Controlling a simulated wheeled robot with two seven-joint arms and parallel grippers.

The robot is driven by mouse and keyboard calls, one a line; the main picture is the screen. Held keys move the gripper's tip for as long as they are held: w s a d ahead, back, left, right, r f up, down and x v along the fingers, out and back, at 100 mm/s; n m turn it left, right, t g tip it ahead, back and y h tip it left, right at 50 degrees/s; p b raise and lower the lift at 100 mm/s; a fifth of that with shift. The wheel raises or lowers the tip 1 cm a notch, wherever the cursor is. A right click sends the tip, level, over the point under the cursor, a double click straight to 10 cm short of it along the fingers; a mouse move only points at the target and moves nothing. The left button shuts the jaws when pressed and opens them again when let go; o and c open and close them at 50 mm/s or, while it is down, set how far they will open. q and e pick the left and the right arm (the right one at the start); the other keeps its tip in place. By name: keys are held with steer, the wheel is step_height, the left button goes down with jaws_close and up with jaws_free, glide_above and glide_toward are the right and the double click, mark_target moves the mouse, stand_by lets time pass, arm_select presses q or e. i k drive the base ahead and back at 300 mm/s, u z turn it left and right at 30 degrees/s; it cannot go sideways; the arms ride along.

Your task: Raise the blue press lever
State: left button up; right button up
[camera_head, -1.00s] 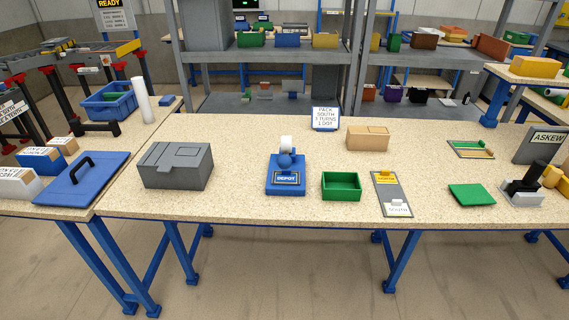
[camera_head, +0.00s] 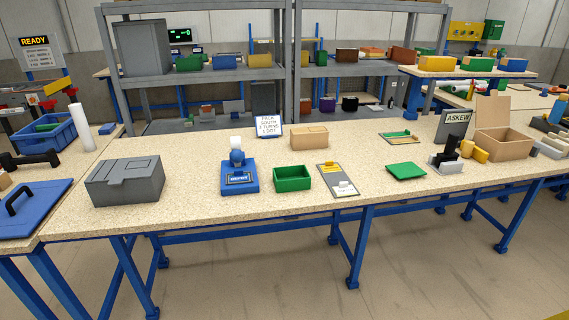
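A blue press (camera_head: 240,180) stands upright on the speckled worktable, left of the middle of the view. It has a flat blue base with a dark label plate, a rounded blue body above it and a white cylinder on top. A separate lever arm is too small to make out, so I cannot tell its position. Neither of my grippers is in view.
A grey box (camera_head: 125,181) stands left of the press, a green bin (camera_head: 292,178) right of it. A cardboard box (camera_head: 309,137) and a sign (camera_head: 268,125) stand behind. A grey board (camera_head: 338,180) lies further right. The table front (camera_head: 215,217) is clear.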

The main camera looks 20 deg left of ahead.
mark_target(236, 155)
steer(key=z, duration=0.8)
steer(key=i, duration=0.3)
steer(key=u, duration=1.05)
steer(key=i, duration=0.85)
steer(key=u, duration=1)
